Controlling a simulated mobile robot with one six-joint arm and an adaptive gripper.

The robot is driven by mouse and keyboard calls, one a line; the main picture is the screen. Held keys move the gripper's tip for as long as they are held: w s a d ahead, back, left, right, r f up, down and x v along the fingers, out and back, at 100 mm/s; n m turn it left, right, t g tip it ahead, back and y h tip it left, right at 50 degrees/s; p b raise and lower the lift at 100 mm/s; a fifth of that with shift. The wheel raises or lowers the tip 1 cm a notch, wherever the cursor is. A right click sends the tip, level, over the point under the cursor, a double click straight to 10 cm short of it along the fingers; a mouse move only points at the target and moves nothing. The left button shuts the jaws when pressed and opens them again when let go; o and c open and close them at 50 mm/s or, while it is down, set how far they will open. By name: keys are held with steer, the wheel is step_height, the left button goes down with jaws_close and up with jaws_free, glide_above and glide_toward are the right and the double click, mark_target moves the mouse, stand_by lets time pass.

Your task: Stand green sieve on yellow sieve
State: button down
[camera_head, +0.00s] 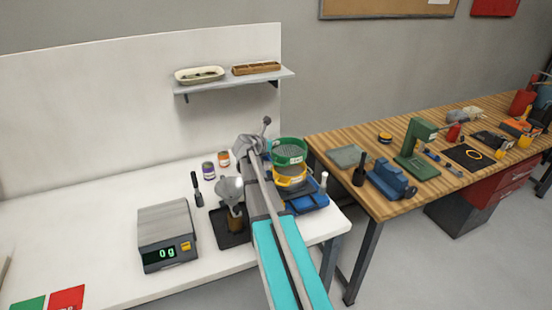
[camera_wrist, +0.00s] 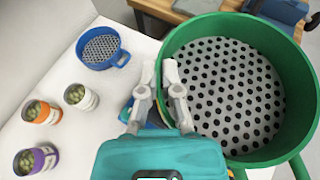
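The green sieve (camera_head: 289,146) is a round pan with a perforated floor. It is above the yellow sieve (camera_head: 291,182), whose inside shows below it; whether they touch at any point I cannot tell. In the wrist view the green sieve (camera_wrist: 306,75) fills the right side, its floor visible and empty. My gripper (camera_wrist: 160,75) has its fingers on either side of the green sieve's near-left wall and appears shut on it. In the head view my arm partly covers the sieves' left side.
A blue sieve (camera_wrist: 122,60) lies on the white bench. Several cans stand nearby, orange (camera_wrist: 40,112), white (camera_wrist: 82,97) and purple (camera_wrist: 38,160). A scale (camera_head: 166,232) stands left of my arm. A blue base (camera_head: 308,200) with a white post (camera_head: 323,182) is by the yellow sieve.

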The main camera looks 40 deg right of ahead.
steer(key=shift+w+d+f+b, duration=0.3)
steer(key=shift+d+f+b, duration=0.1)
steer(key=shift+f, duration=0.15)
steer(key=shift+w+d+f+b, duration=0.25)
steer(key=shift+d+f+b, duration=0.15)
steer(key=shift+f, duration=0.15)
steer(key=shift+w+d+f+b, duration=0.2)
steer(key=shift+d+f+b, duration=0.05)
steer(key=shift+f+b, duration=1.7)
steer(key=shift+f, duration=0.05)
steer(key=shift+f+b, duration=0.6)
steer(key=c, duration=0.8)
jaws_free()
steer(key=shift+r, duration=0.2)
